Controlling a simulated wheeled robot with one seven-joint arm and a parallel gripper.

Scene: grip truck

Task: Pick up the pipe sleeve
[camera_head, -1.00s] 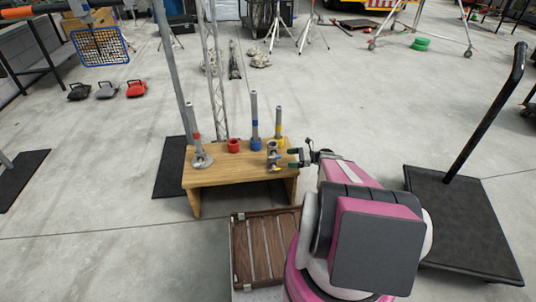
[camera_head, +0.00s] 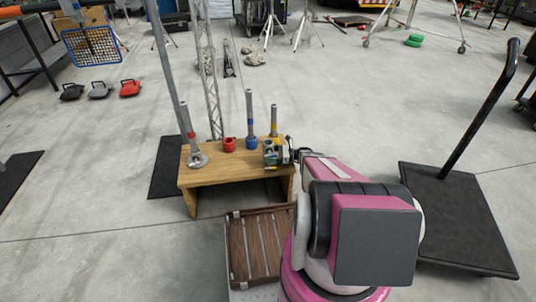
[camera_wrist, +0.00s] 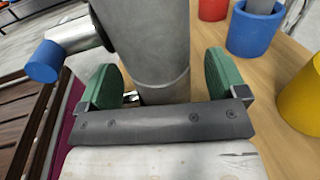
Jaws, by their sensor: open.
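The pipe sleeve looks to be the upright grey metal tube (camera_head: 268,147) with small coloured handles at the front right of the wooden bench (camera_head: 225,178). In the wrist view the tube (camera_wrist: 155,50) stands between the green pads of my gripper (camera_wrist: 160,82). A side handle with a blue cap (camera_wrist: 45,62) sticks out of it to the left. My gripper (camera_head: 282,155) is open around the tube, and a gap shows beside the left pad. The tube's top and bottom ends are out of the wrist view.
A red cup (camera_head: 229,144), a blue cup (camera_head: 251,143) holding a pipe and a yellow-banded pipe (camera_head: 273,122) stand behind. A flanged pipe (camera_head: 197,159) stands left. A slatted wooden crate (camera_head: 262,248) lies in front; a black cart (camera_head: 455,215) is right.

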